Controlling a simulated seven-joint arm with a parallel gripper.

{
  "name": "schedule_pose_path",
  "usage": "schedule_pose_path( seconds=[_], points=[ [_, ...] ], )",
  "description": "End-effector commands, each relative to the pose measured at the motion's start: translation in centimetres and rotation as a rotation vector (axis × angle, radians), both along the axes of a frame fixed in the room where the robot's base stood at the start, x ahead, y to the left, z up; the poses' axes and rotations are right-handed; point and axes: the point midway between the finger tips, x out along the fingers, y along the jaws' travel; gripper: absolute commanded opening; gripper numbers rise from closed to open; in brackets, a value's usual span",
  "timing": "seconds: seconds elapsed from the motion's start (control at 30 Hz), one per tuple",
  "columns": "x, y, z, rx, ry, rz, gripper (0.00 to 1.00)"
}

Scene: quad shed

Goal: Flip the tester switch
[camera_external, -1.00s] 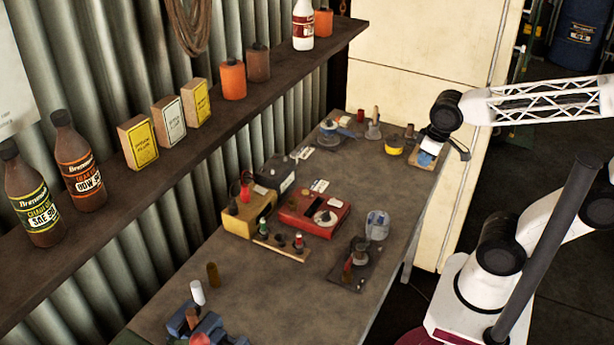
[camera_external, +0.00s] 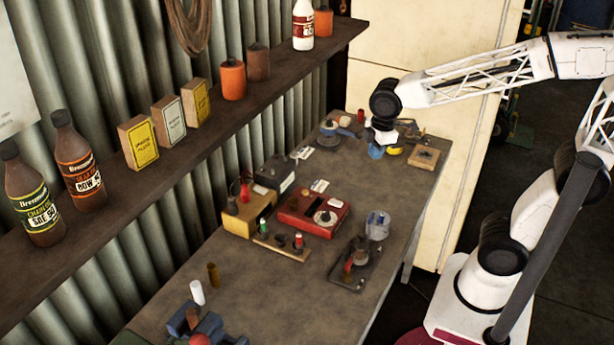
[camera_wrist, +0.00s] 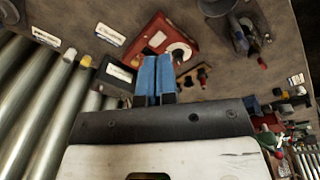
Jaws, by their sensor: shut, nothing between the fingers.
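A red box with a white round dial (camera_external: 313,215), which looks like the tester, sits mid-bench; it also shows in the wrist view (camera_wrist: 158,32), ahead of the fingertips. I cannot make out a switch on it for certain. My gripper (camera_external: 376,152) is above the far part of the bench, well apart from the red box and near a yellow-and-blue item. In the wrist view its blue fingers (camera_wrist: 156,60) are together with nothing between them, and they overlap the view of the bench near the red box.
A yellow box (camera_external: 246,215), a dark box (camera_external: 275,173) and a wooden strip with small posts (camera_external: 281,247) crowd the red box. A dark board with a red-handled part (camera_external: 348,268) lies nearer. The shelf (camera_external: 190,135) overhangs the left side.

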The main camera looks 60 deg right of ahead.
Motion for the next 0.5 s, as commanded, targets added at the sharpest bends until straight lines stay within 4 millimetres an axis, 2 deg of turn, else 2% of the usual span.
schedule_pose_path(
  seconds=[0.1,0.5],
  points=[
    [2.1,0.9,-0.4,-0.011,0.019,0.12,0.0],
    [8.3,3.9,-2.1,-0.035,0.074,0.512,0.0]
  ],
)
